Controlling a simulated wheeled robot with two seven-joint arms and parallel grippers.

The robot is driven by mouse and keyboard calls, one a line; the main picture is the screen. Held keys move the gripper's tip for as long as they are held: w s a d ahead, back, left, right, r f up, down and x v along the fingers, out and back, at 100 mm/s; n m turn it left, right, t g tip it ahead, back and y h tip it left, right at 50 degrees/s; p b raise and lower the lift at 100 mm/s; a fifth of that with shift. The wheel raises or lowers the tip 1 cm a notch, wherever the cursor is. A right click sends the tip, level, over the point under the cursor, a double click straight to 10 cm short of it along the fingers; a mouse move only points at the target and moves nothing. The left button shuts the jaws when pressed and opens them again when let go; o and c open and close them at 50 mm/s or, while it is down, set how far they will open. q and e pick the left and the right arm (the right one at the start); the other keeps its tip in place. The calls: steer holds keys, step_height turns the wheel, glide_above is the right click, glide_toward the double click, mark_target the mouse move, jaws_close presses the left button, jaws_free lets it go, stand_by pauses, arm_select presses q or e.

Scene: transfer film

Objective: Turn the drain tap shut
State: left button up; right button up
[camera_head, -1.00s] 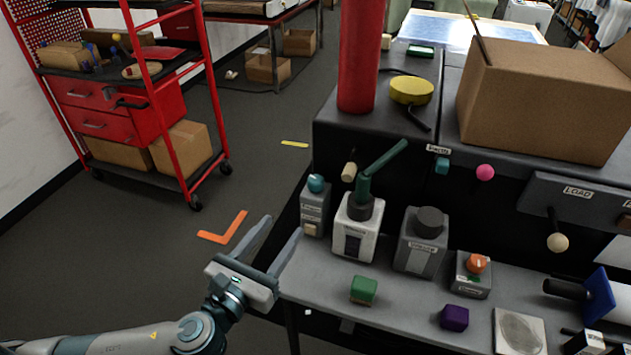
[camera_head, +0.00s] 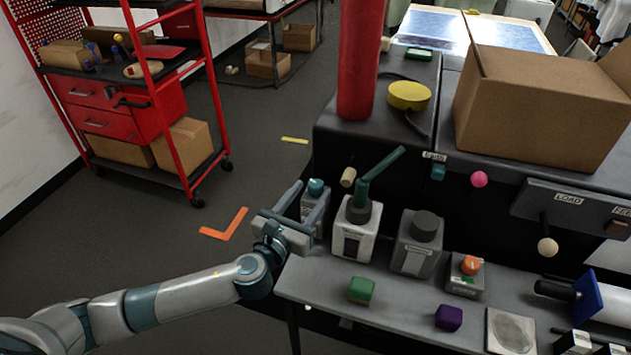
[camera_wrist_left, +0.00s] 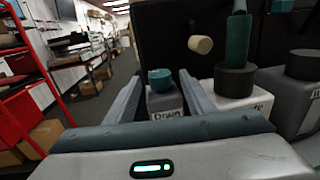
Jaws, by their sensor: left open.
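The drain tap is a teal knob (camera_head: 316,187) on top of a small grey box (camera_head: 307,208) at the left end of the bench. In the left wrist view the teal knob (camera_wrist_left: 160,79) stands above a label that reads Drain. My left gripper (camera_head: 313,190) is open and empty. Its two fingers point at the knob, which shows between the fingertips in both views; I cannot tell whether the tips reach past it. The gripper partly hides the box. My right gripper is not in view.
Just right of the tap stands a white box with a green lever (camera_head: 378,177), close to my right finger. Beyond it are a grey box with a dark knob (camera_head: 427,224) and an orange knob (camera_head: 469,265). Green (camera_head: 362,289) and purple (camera_head: 449,317) blocks lie in front. Left is open floor.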

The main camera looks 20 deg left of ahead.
mark_target(312, 191)
arm_select(q)
steer(key=w, duration=0.3)
steer(key=shift+d+p, duration=0.25)
steer(key=shift+p, duration=0.05)
steer(key=shift+w, duration=0.35)
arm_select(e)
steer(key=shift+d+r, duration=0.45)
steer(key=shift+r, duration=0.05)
